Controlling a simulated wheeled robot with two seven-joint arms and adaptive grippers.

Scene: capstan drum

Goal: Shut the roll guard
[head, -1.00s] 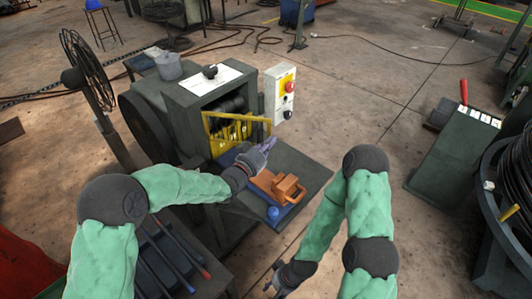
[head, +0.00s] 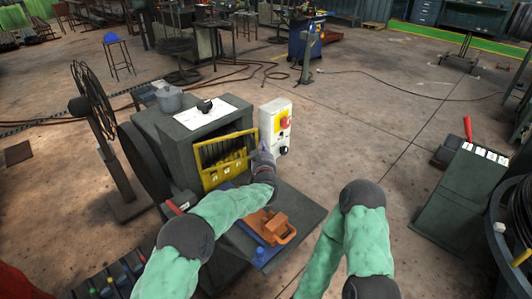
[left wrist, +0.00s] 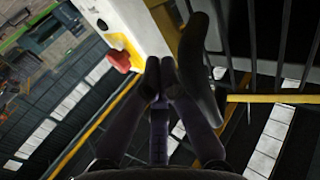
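The roll guard (head: 226,161) is a yellow barred frame at the front of the grey machine (head: 165,130). In the head view it stands nearly upright before the roll opening; whether a gap is left behind it cannot be told. My left gripper (head: 263,150) is at the guard's right edge. In the left wrist view my left gripper (left wrist: 159,66) has its fingertips together, close to the guard's yellow frame (left wrist: 265,98) and bars. I see nothing clearly held between them, and contact is unclear.
A white control box (head: 276,126) with a red knob stands just right of the guard. An orange block-like tool (head: 268,227) lies on the blue mat on the machine's front table (head: 300,215). A fan (head: 95,110) stands left.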

